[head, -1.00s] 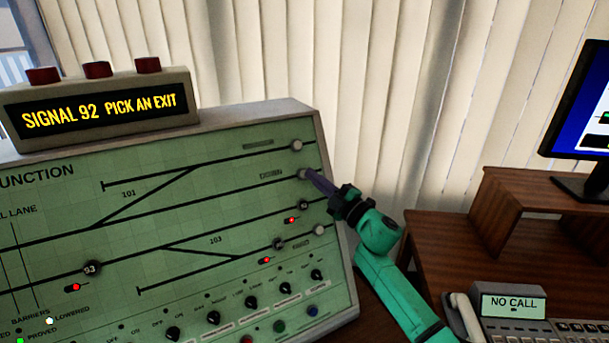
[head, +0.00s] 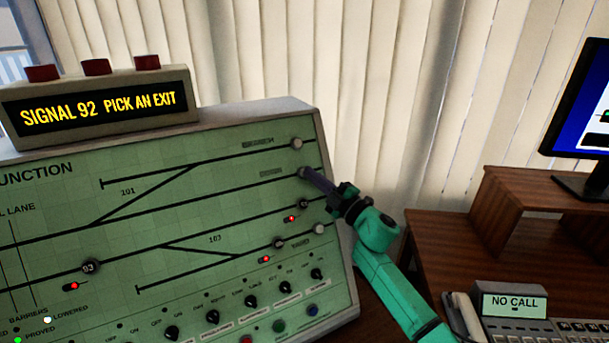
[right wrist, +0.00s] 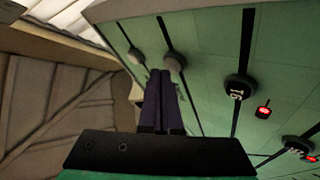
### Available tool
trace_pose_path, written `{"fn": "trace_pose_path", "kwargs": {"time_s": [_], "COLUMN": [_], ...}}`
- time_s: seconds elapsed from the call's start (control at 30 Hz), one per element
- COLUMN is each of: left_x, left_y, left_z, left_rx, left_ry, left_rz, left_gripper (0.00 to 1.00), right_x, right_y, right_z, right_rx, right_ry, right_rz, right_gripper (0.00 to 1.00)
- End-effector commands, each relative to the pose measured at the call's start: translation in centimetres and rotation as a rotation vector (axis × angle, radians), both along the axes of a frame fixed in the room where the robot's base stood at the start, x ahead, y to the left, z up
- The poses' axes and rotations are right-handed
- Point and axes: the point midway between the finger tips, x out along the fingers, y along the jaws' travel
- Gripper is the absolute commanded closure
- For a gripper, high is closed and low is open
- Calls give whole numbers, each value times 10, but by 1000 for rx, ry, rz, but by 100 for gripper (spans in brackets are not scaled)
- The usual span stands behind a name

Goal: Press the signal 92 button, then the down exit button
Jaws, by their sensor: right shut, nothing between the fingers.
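The green panel (head: 130,225) stands tilted in the head view, with track lines and buttons on its face. My right gripper (head: 307,173) is shut and empty, its dark fingertips at the second pale round button (head: 301,173) from the top at the right edge. I cannot tell whether they touch it. The label left of this button is too small to read surely. In the right wrist view the shut fingers (right wrist: 160,73) reach close to this button (right wrist: 176,61). The display (head: 100,106) reads "SIGNAL 92 PICK AN EXIT". The signal 92 button cannot be made out. My left gripper is not in view.
Another pale button (head: 296,144) sits just above. Several knobs (head: 252,308) line the panel's lower part. A wooden desk (head: 440,240) with a phone console (head: 513,305) and monitor is at right.

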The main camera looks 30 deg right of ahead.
Motion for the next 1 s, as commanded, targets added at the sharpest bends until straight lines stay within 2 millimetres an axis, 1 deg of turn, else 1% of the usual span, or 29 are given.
{"fn": "trace_pose_path", "kwargs": {"time_s": [1.0], "left_x": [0], "left_y": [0], "left_z": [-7], "left_rx": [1], "left_ry": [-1], "left_rz": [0], "left_gripper": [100], "right_x": [8], "right_y": [0], "right_z": [-4], "right_rx": [-1], "right_ry": [0], "right_rz": [0], "right_gripper": [100]}}
